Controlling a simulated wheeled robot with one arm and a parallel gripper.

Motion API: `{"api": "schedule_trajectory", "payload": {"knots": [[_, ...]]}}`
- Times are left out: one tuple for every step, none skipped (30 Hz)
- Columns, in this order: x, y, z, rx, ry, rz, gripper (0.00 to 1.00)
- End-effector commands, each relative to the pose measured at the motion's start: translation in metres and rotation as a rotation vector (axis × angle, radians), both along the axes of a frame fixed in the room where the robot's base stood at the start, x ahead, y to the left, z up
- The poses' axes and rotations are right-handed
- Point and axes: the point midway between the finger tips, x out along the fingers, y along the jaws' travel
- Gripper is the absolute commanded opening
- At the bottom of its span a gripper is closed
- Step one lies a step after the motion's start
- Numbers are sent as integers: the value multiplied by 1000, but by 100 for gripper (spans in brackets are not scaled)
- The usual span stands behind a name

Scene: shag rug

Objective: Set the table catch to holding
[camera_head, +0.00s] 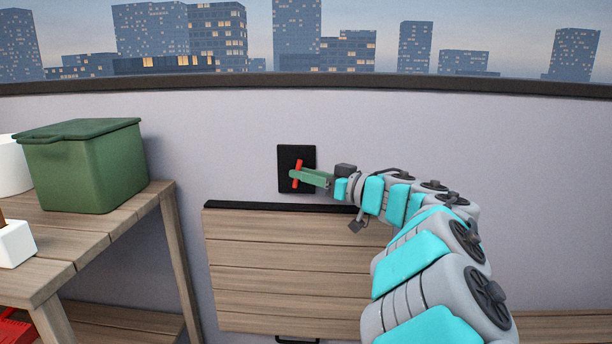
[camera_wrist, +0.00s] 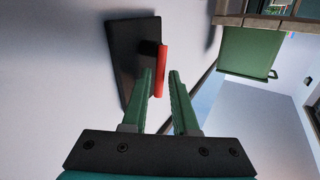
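The table catch is a black plate (camera_head: 284,158) on the wall with a red lever (camera_head: 298,172) on its front. The lever stands near upright, leaning slightly, in the head view. In the wrist view the plate (camera_wrist: 125,55) is at the upper left and the red lever (camera_wrist: 162,72) sticks out from it. My gripper (camera_head: 303,175) reaches the lever from the right. Its green fingers (camera_wrist: 161,78) are apart, with the lever's lower end between their tips. I cannot tell whether they touch it. The slatted wooden table leaf (camera_head: 285,265) hangs flat below the catch.
A wooden table (camera_head: 120,232) with a green lidded bin (camera_head: 85,170) and white containers stands at the left. A black strip (camera_head: 280,207) runs along the leaf's top. A dark handle (camera_head: 297,340) is at its bottom. The wall around the catch is clear.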

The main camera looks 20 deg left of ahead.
Motion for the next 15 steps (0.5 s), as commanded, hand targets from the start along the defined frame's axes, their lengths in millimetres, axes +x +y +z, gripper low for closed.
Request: {"api": "schedule_trajectory", "payload": {"knots": [[0,0,0,0,0,0,27],[0,0,0,0,0,0,27],[0,0,0,0,0,0,27],[0,-1,0,0,0,0,26],[0,-1,0,0,0,0,23],[0,-1,0,0,0,0,18],[0,-1,0,0,0,0,15],[0,-1,0,0,0,0,12],[0,-1,0,0,0,0,7],[0,-1,0,0,0,0,4],[0,-1,0,0,0,0,0],[0,-1,0,0,0,-1,0],[0,-1,0,0,0,0,0],[0,-1,0,0,0,0,0],[0,-1,0,0,0,0,0]]}}
